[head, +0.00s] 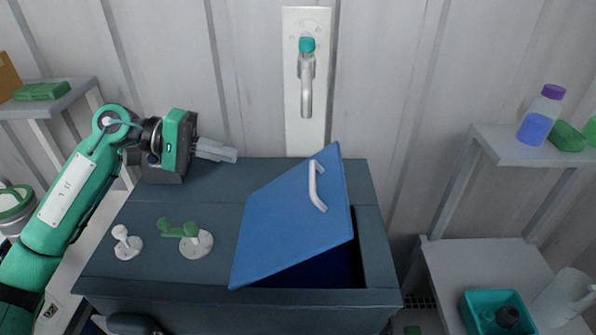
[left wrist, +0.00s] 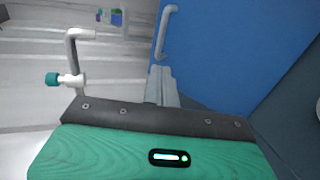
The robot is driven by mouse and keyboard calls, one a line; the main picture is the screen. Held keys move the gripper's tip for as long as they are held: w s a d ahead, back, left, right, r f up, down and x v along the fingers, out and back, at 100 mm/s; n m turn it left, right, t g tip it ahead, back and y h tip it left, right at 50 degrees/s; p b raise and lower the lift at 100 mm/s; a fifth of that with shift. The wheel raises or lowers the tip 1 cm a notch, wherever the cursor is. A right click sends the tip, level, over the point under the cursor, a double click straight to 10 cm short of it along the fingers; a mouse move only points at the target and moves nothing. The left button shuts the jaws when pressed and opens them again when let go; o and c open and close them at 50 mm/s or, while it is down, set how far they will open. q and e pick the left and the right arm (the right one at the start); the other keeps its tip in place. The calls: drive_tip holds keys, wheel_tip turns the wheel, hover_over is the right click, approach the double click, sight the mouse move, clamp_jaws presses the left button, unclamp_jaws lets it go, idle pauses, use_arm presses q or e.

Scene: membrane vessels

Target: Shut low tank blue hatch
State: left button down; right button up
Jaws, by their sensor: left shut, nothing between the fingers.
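The blue hatch (head: 285,222) stands partly open on top of the low dark tank (head: 190,271). It is tilted up, with a dark opening showing under its right and front edges. A pale handle (head: 317,186) is fixed on its upper face. My left gripper (head: 236,155) is shut and empty, above the tank's back part, left of the hatch and apart from it in the head view. In the left wrist view the shut fingers (left wrist: 161,71) point toward the hatch (left wrist: 225,50) and its handle (left wrist: 165,30). My right gripper is not in view.
A green-handled valve (head: 190,238) and a white knob (head: 126,243) stand on the tank's left top. A tap with a teal knob (head: 307,45) is on the back wall. Shelves flank both sides; a teal bin (head: 478,323) sits at lower right.

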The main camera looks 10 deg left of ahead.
use_arm(q)
drive_tip(key=p, duration=0.7)
approach(311, 174)
drive_tip(key=x, duration=0.5)
drive_tip(key=shift+s, duration=0.1)
drive_tip(key=shift+d+f+p, duration=0.4)
drive_tip(key=shift+d+p, duration=0.1)
drive_tip(key=shift+d, duration=0.25)
drive_tip(key=shift+w, duration=0.2)
